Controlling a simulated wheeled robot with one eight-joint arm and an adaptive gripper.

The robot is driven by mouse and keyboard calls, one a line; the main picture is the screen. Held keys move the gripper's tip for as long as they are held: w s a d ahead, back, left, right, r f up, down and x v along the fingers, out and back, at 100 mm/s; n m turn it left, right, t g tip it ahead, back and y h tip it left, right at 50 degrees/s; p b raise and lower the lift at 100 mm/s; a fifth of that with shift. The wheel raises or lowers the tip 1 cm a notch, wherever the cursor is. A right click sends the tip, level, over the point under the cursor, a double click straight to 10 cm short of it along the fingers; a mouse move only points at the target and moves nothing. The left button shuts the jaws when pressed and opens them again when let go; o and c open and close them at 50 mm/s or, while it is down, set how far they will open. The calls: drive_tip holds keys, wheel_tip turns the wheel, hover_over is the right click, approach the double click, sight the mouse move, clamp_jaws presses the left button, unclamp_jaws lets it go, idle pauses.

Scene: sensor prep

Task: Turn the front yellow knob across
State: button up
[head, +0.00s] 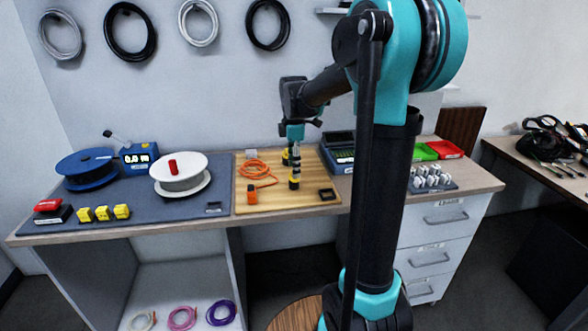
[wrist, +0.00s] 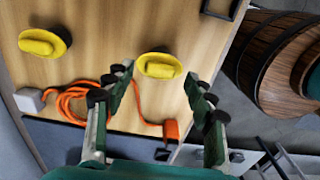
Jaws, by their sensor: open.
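The front yellow knob (wrist: 160,66) is a yellow grip bar on a round black base on the wooden board (wrist: 105,20). In the wrist view it lies just beyond and between my fingertips, its bar running roughly from one finger towards the other. A second yellow knob (wrist: 44,42), the back one, sits to the left in that view. My gripper (wrist: 158,80) is open and empty, pointing down over the front knob. In the head view my gripper (head: 295,168) hides most of the knobs, and contact cannot be told.
An orange cable (head: 258,170) with an orange connector (head: 251,197) lies on the board's left part. A small black frame (head: 327,194) sits at its front right. A white spool (head: 181,178) stands on the grey mat to the left. A dark device (head: 338,150) is behind right.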

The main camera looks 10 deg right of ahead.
drive_tip(key=shift+f, duration=0.7)
drive_tip(key=shift+c, duration=0.6)
drive_tip(key=c, duration=1)
drive_tip(key=shift+c, duration=0.2)
